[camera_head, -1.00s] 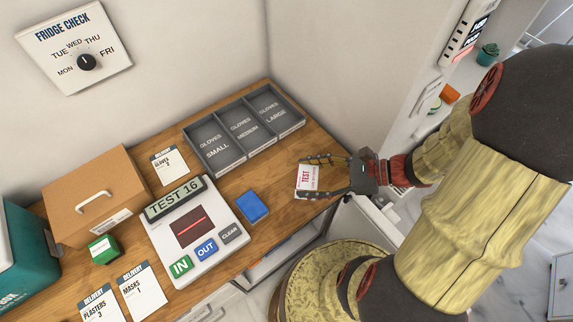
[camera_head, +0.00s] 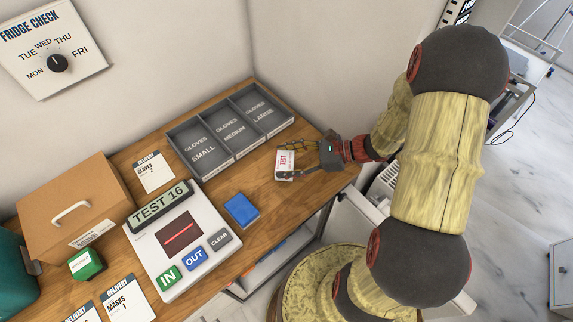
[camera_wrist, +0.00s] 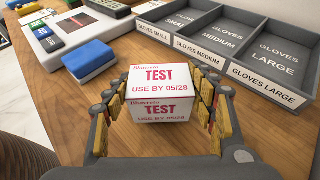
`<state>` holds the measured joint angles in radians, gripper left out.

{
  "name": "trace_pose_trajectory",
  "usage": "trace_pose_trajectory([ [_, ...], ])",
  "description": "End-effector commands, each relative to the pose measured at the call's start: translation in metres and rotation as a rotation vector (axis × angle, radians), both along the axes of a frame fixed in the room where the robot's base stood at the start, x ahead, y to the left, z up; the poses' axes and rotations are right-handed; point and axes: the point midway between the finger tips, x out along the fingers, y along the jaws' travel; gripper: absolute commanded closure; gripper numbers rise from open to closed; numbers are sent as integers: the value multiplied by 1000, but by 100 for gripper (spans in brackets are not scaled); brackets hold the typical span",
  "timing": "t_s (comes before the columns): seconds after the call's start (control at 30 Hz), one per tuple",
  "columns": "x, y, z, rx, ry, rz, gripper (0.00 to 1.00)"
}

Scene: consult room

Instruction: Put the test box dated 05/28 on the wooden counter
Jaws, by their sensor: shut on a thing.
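The test box (camera_head: 284,165) is small and white with red print. In the wrist view the test box (camera_wrist: 160,95) reads "TEST" and "USE BY 05/28". My gripper (camera_head: 300,160) is shut on it, with the fingers on both its sides in the wrist view (camera_wrist: 160,108). The box is over the right part of the wooden counter (camera_head: 262,190), in front of the glove tray. I cannot tell whether its underside touches the wood.
A grey three-part glove tray (camera_head: 232,155) stands behind the box. Further left are a green box (camera_head: 86,264) and a brown case (camera_head: 105,190). Bare wood lies between the blue box and the test box.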

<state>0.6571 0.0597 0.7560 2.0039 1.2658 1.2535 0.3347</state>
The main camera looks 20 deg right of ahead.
Motion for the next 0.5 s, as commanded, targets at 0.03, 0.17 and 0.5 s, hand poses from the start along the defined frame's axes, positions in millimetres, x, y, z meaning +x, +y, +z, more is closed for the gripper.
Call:
trace_pose_trajectory([
  [0.03,0,0,-10,1,0,0,71],
  [0.17,1,-1,-12,-1,-2,-1,71],
  [0.5,0,-1,-14,-1,-1,-1,42],
])
